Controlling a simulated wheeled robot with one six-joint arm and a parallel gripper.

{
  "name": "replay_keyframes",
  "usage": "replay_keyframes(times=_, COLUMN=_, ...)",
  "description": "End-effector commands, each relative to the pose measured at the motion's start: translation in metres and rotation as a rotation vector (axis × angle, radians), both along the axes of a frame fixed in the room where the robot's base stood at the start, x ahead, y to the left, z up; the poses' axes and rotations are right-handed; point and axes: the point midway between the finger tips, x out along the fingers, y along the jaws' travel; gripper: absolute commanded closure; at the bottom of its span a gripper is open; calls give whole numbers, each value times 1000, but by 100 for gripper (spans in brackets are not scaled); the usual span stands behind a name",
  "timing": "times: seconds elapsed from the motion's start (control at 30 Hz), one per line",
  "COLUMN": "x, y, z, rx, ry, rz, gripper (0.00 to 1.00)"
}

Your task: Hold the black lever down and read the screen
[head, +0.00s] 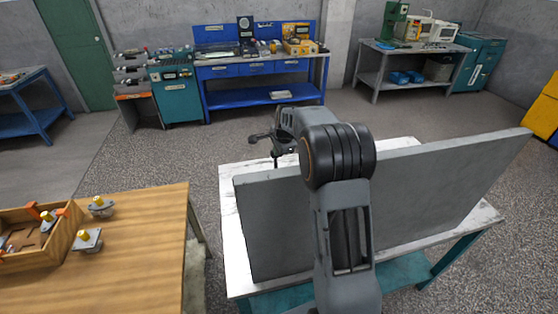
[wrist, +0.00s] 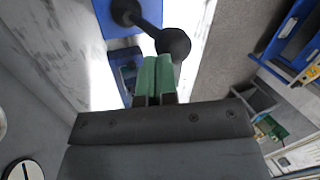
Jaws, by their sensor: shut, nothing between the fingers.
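The black lever (wrist: 150,28) shows at the top of the wrist view, a dark bar with a round black knob at its lower right end. It lies in front of a blue surface (wrist: 118,25). My gripper (wrist: 158,62) has green fingers pressed together, with nothing between them. Their tips are just below the knob in the picture; whether they touch it I cannot tell. A dark blue box-like part (wrist: 125,68) is left of the fingers, partly hidden. No readable screen shows. In the head view, my arm reaches over a grey panel (head: 430,190), which hides much of what is behind it.
The panel stands on a white-topped table (head: 232,285) with a teal frame. A wooden table (head: 150,240) at left holds a wooden tray (head: 65,232) and metal parts with yellow tops (head: 88,240). A blue workbench (head: 262,95) stands at the back. The floor between is clear.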

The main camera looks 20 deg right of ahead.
Motion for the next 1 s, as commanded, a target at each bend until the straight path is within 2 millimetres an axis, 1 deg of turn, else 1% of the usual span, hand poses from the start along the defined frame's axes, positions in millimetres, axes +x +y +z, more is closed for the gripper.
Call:
replay_keyframes(times=0.03, x=1, y=-4, z=8, rx=-1, ry=-2, rz=-6, gripper=100)
replay_keyframes(times=0.2, x=4, y=-10, z=36, rx=0, ry=1, rz=-10, gripper=100)
replay_keyframes(times=0.4, x=7, y=-10, z=55, rx=0, ry=3, rz=-8, gripper=100)
replay_keyframes(times=0.6, x=8, y=-10, z=62, rx=0, ry=5, rz=-6, gripper=100)
replay_keyframes(times=1.0, x=8, y=-9, z=62, rx=1, ry=5, rz=-5, gripper=100)
